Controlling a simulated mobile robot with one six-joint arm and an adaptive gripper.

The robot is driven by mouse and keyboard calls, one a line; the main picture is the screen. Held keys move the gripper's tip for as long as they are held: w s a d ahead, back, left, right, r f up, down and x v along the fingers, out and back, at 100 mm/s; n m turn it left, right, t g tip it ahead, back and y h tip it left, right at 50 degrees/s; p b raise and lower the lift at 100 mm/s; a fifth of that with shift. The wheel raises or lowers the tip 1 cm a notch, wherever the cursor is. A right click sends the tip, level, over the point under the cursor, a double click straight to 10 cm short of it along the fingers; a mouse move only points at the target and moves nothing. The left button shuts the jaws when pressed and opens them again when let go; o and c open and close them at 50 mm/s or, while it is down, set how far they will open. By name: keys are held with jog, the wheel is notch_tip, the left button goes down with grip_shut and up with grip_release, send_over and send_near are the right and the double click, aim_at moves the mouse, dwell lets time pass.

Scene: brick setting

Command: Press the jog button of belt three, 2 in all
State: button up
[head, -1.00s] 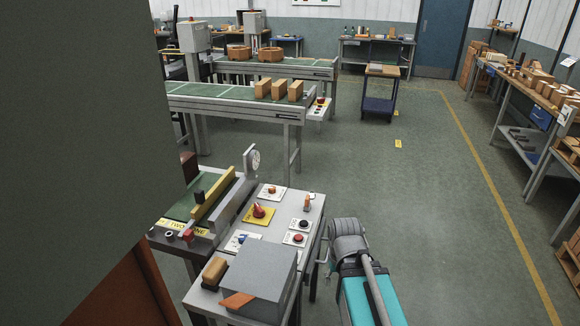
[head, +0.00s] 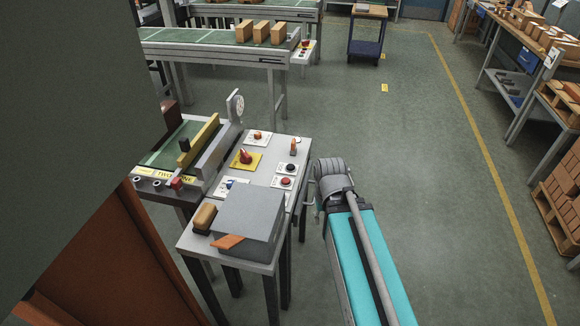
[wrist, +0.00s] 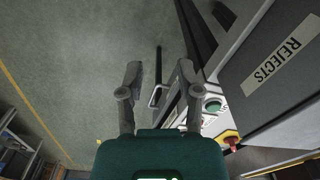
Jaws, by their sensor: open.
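A control table (head: 262,196) stands left of my arm in the head view. On it are a red mushroom button on a yellow plate (head: 245,157), a black button (head: 290,168), a red button (head: 286,182), a small red button (head: 258,136) and a blue control (head: 230,183). Their labels are too small to read, so I cannot tell which is belt three's jog button. My gripper (wrist: 158,95) is open and empty in the wrist view. A green button (wrist: 212,105) and a red one (wrist: 232,142) show right of its fingers, apart from them.
A grey box (head: 250,218) sits on the table's near part; a grey surface marked REJECTS (wrist: 265,75) shows in the wrist view. A short green belt (head: 170,148) adjoins on the left. Longer conveyors (head: 210,52) stand behind. The floor right of my arm is open.

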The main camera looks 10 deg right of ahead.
grip_shut()
dwell(1.1)
